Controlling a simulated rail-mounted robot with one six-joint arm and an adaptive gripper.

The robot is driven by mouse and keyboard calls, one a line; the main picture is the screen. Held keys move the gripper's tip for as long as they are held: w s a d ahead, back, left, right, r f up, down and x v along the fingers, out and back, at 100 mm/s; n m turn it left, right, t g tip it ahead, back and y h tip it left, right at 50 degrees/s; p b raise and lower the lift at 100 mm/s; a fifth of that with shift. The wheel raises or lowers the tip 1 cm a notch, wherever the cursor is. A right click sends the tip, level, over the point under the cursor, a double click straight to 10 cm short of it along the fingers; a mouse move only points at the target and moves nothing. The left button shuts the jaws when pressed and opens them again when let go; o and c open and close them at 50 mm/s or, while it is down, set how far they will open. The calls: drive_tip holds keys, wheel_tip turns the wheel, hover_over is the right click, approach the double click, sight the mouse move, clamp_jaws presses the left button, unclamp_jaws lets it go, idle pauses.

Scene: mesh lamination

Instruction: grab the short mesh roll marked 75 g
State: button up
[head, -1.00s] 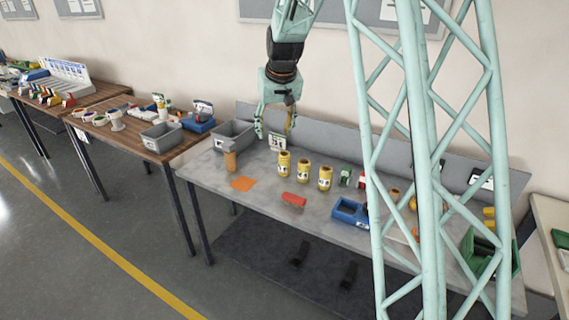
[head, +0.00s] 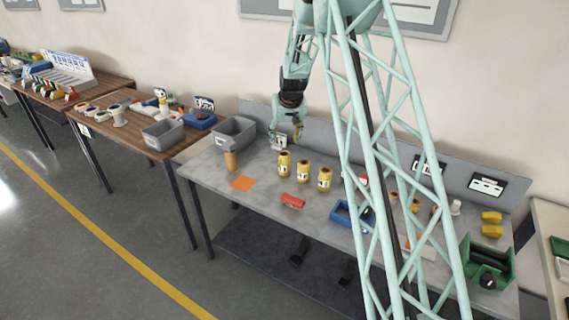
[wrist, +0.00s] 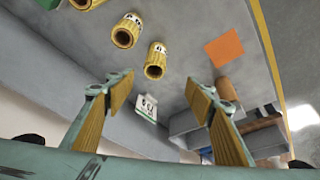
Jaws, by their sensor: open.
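Each has a pale label with dark marks too small to read. In the wrist view two rolls show hollow ends, one nearer (wrist: 155,62) and one farther (wrist: 127,31); a third (wrist: 85,3) is cut by the top edge. My gripper (head: 287,143) hangs above the table behind the left roll. In the wrist view its jaws (wrist: 160,88) are apart with nothing between them.
A small sign card (wrist: 146,107) stands near the jaws. A brown cylinder (head: 230,160), an orange sheet (head: 241,183) and a grey bin (head: 234,132) lie to the left. A red item (head: 293,201) and blue tray (head: 351,214) are in front. A grey back panel (head: 400,170) runs behind.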

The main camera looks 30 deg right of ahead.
drive_tip(key=shift+w+d+f, duration=0.4)
drive_tip(key=shift+f, duration=0.2)
drive_tip(key=shift+w+d+f, duration=0.4)
drive_tip(key=shift+f, duration=0.15)
drive_tip(key=shift+f+p, duration=0.2)
drive_tip(key=shift+p, duration=0.1)
approach(284, 156)
drive_tip(key=shift+a+f+p, duration=0.15)
drive_tip(key=shift+f+p, duration=0.2)
drive_tip(key=shift+f, duration=1.4)
drive_tip(key=shift+f, duration=0.1)
drive_tip(key=shift+p+x, duration=0.5)
drive_tip(key=shift+x, duration=1.95)
drive_tip(key=c, duration=1.3)
